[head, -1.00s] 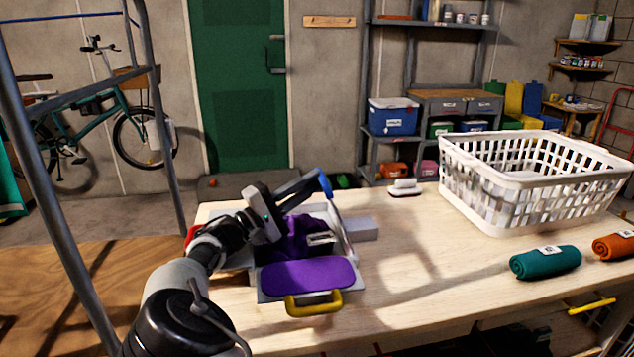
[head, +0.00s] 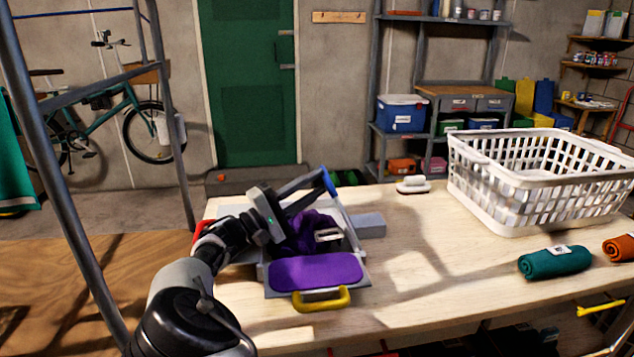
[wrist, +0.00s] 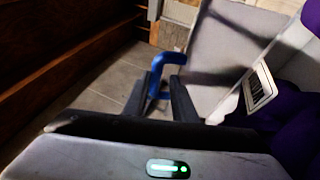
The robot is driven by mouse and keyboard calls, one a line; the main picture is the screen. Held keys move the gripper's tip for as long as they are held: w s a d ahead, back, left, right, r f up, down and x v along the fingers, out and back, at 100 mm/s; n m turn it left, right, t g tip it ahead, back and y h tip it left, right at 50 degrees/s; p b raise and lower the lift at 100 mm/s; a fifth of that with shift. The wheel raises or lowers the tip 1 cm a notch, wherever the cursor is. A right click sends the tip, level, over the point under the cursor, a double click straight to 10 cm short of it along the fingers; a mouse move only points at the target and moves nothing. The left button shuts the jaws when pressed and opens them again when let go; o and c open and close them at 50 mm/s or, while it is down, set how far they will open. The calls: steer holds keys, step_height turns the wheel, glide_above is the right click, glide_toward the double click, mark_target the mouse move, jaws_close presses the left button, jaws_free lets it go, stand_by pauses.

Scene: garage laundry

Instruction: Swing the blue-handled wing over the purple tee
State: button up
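The folding board (head: 362,268) lies on the wooden table with the bunched purple tee (head: 305,228) on it. A flat purple part (head: 315,271) covers its front panel, behind a yellow handle (head: 322,300). A red handle (head: 201,229) shows at the left. The blue handle (head: 328,181) is raised at the far side, at my fingertips. My gripper (head: 312,190) reaches over the tee. In the wrist view the fingers (wrist: 162,98) stand apart, with the blue handle (wrist: 170,60) between and beyond them. A grey panel (wrist: 232,45) lies beside it. Contact with the handle is unclear.
A white laundry basket (head: 490,205) stands at the table's back right. A rolled teal towel (head: 553,262) and an orange one (head: 620,248) lie in front of it. A brush (head: 413,186) lies near the back edge.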

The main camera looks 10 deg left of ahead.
steer(key=s+a+p, duration=0.1)
steer(key=s+a, duration=0.7)
steer(key=a, duration=0.1)
steer(key=shift+s+p, duration=0.15)
steer(key=shift+p, duration=0.25)
